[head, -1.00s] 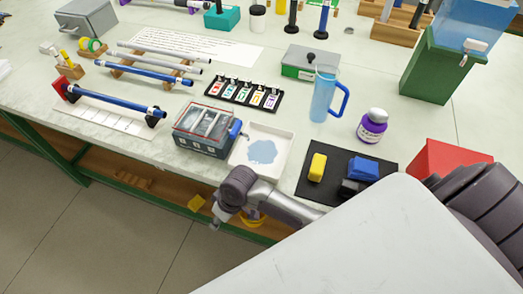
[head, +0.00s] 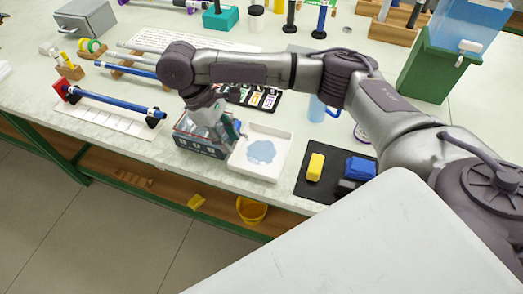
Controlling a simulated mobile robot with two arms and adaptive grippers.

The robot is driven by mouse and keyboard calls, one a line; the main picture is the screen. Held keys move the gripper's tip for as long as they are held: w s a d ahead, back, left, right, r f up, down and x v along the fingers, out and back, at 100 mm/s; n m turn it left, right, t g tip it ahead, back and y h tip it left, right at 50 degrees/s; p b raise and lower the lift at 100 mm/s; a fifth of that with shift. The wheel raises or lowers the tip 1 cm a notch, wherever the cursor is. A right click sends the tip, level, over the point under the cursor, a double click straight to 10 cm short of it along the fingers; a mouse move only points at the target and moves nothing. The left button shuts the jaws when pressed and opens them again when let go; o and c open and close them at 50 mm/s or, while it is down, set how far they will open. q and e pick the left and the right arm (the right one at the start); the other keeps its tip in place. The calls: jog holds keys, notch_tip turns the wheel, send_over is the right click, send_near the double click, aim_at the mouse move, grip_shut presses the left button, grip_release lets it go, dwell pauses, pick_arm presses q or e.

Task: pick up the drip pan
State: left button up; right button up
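The drip pan (head: 256,172), a white shallow square tray with a pale blue puddle in it, lies on the table near the front edge. My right gripper (head: 221,131) points down over the grey box with a clear top (head: 197,144), just left of the pan. Its fingers are small and blend with the box and the pan's left rim, so I cannot tell whether they are open or touch anything. My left gripper is not in view.
A black mat (head: 313,186) with a yellow block (head: 315,167) and a blue block (head: 360,168) lies right of the pan. A blue rod (head: 118,105) lies on supports at left. A yellow bucket (head: 251,210) stands below the table.

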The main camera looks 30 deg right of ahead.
send_over(250, 171)
jog(key=w+a, duration=0.1)
notch_tip(250, 171, down, 8)
jog(key=shift+w+a+r+p, duration=0.1)
jog(key=shift+a+p, duration=0.05)
jog(key=shift+p, duration=0.15)
jog(key=x, duration=0.2)
jog(key=p+x, duration=0.1)
jog(key=x, duration=0.2)
jog(key=shift+w, duration=0.2)
grip_shut()
